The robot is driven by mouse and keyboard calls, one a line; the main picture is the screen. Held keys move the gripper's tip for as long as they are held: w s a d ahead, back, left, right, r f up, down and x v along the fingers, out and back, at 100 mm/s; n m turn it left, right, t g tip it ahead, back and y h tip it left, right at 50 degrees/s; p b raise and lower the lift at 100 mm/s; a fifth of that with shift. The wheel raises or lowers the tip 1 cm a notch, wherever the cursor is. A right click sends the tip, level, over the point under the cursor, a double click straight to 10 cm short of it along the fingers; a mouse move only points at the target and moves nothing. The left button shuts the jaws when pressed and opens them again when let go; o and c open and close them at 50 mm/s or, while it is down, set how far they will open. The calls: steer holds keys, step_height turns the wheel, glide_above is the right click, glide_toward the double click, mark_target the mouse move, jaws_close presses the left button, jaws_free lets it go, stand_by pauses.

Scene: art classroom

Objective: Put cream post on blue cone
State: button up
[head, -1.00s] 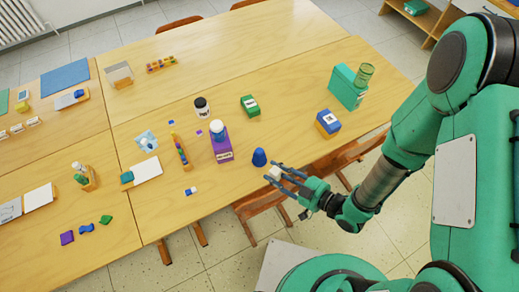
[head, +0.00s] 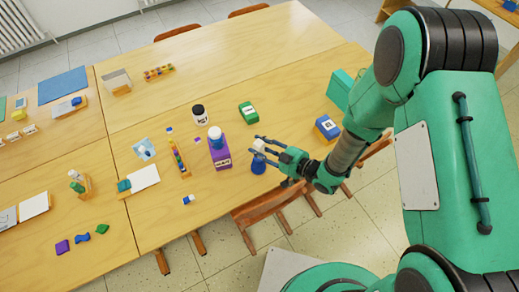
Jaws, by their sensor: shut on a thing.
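The blue cone (head: 258,168) stands on the table near its front edge, in the head view. My gripper (head: 262,148) is shut on the cream post (head: 259,144), a small pale piece between its fingertips. The post appears just above the cone's top in the picture. I cannot tell whether the post touches the cone, and the fingers partly hide the cone's tip.
A blue box (head: 327,128) and a green block (head: 248,113) lie to the right and behind. Wooden chairs (head: 262,212) stand at the front edge.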

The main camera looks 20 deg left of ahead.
steer(key=shift+w+a, duration=0.35)
steer(key=shift+w, duration=0.1)
steer(key=shift+f, duration=0.1)
steer(key=shift+f+b, duration=0.45)
steer(key=shift+f, duration=1.25)
steer(key=shift+f, duration=0.1)
steer(key=o, duration=1.2)
